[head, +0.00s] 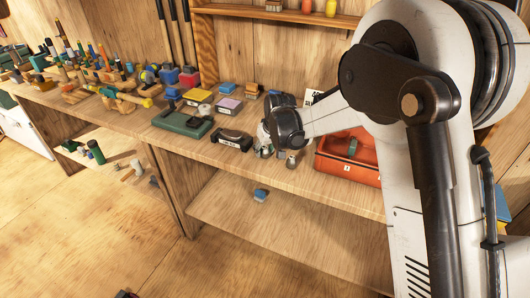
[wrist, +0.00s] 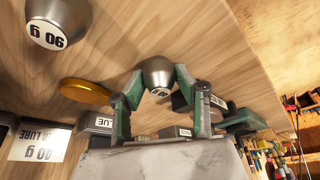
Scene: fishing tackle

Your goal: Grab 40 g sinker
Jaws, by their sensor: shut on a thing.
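My gripper (wrist: 158,95) is shut on a grey metal sinker (wrist: 158,70), with its green fingers on both sides of it. The sinker's white label is partly hidden and too small to read surely. A second grey sinker (wrist: 58,20), with a label that reads 90 g upside down, stands apart at the upper left of the wrist view. A white card (wrist: 40,140) with 40 g on it shows at the lower left. In the head view my gripper (head: 270,150) is low over the bench, and a small grey sinker (head: 291,160) shows just right of it.
A gold disc (wrist: 86,92) lies on the wood near the sinkers. An orange tackle box (head: 345,165) stands right of my gripper on the bench. A dark labelled box (head: 232,140) and a green tray (head: 182,122) stand to its left. The bench's front edge is close by.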

